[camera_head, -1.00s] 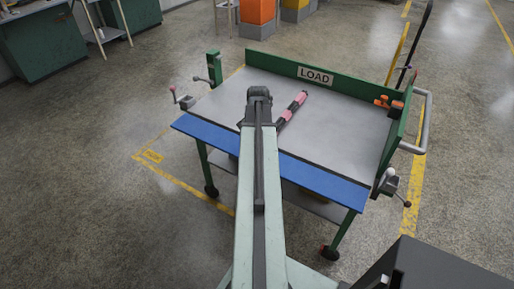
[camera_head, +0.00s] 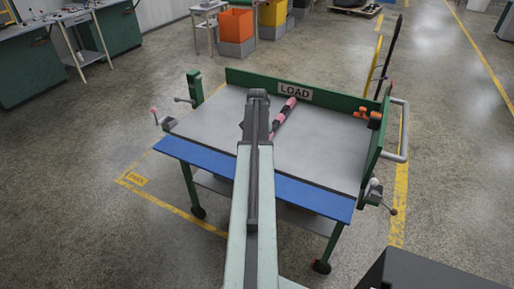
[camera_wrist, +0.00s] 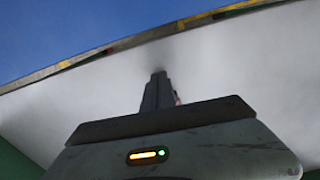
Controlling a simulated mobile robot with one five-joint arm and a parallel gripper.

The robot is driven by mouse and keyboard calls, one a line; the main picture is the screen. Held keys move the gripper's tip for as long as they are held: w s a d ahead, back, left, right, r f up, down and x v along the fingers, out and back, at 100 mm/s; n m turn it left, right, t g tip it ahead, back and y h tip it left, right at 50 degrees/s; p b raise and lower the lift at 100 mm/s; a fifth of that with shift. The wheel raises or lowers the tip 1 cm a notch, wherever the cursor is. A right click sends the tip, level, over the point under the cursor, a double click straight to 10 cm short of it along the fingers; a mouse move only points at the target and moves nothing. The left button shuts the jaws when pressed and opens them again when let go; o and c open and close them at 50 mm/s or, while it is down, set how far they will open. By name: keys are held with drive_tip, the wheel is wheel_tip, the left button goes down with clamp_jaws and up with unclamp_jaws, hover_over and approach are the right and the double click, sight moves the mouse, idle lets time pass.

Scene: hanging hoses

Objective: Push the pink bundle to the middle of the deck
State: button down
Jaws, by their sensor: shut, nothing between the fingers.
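The pink bundle (camera_head: 284,117) is a pink and black roll on the grey deck (camera_head: 325,150) of the cart. It lies slantwise near the back edge, under the LOAD sign, just right of my arm's end. My gripper (camera_head: 258,93) is over the deck, left of the bundle's far end; the arm hides part of the deck. In the wrist view the gripper's fingers (camera_wrist: 156,92) are together, close over the pale deck. A sliver of pink shows just right of them. I cannot tell whether they touch the bundle.
A green back wall carries the LOAD sign (camera_head: 295,92). A green side wall (camera_head: 378,145) and orange clamps (camera_head: 368,115) stand at the right. A blue strip (camera_head: 300,188) edges the front. The right half of the deck is clear.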

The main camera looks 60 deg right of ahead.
drive_tip(key=a, duration=0.2)
drive_tip(key=a+r+p, duration=0.1)
drive_tip(key=a, duration=0.1)
drive_tip(key=shift+w+a, duration=0.15)
drive_tip(key=shift+a, duration=0.05)
wheel_tip(320, 180, up, 9)
drive_tip(key=p, duration=0.9)
drive_tip(key=shift+d, duration=0.25)
